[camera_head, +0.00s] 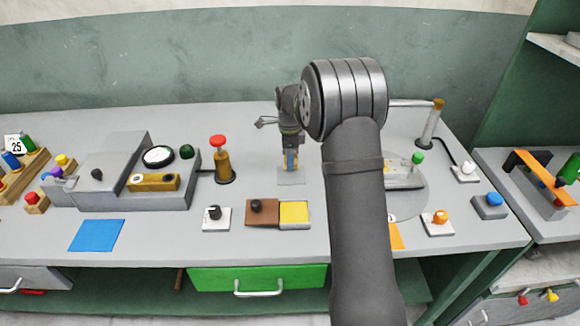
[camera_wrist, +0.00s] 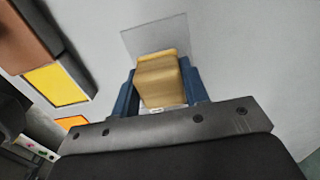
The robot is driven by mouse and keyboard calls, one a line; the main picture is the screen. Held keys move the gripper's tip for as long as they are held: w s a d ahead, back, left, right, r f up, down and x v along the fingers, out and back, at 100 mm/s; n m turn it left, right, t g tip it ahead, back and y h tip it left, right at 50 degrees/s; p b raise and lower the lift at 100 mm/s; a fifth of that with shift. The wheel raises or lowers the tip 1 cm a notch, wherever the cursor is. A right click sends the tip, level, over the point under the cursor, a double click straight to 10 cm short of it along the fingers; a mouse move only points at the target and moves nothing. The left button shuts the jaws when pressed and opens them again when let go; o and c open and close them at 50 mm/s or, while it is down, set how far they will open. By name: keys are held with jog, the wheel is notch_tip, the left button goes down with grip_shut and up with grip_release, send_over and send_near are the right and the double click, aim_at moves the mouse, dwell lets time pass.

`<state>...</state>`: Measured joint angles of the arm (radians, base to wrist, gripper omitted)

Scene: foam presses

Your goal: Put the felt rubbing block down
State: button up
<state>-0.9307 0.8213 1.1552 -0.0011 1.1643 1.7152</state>
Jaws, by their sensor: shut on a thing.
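My gripper (camera_head: 290,161) points down over the middle of the bench. In the wrist view, its two blue fingers (camera_wrist: 160,98) are shut on the felt rubbing block (camera_wrist: 159,80), a tan block. The block also shows as a small tan patch between the fingers in the head view (camera_head: 289,166). A thin light grey square (camera_wrist: 158,36) lies on the bench just beyond the block in the wrist view. In the head view this grey square (camera_head: 291,179) is under the gripper. I cannot tell whether the block touches it.
A brown and yellow pad pair with a black knob (camera_head: 263,211) stands in front of the grey square. A brass post with a red top (camera_head: 221,165) is to the left. My arm hides part of the round plate (camera_head: 407,203) at right. A blue sheet (camera_head: 97,236) lies front left.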

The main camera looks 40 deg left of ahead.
jog(key=shift+f, duration=1.9)
jog(key=o, duration=0.9)
jog(key=shift+f, duration=0.15)
jog(key=shift+o, duration=0.2)
notch_tip(320, 180, up, 12)
jog(key=shift+r, duration=0.2)
jog(key=shift+f, duration=0.1)
jog(key=shift+f, duration=4.05)
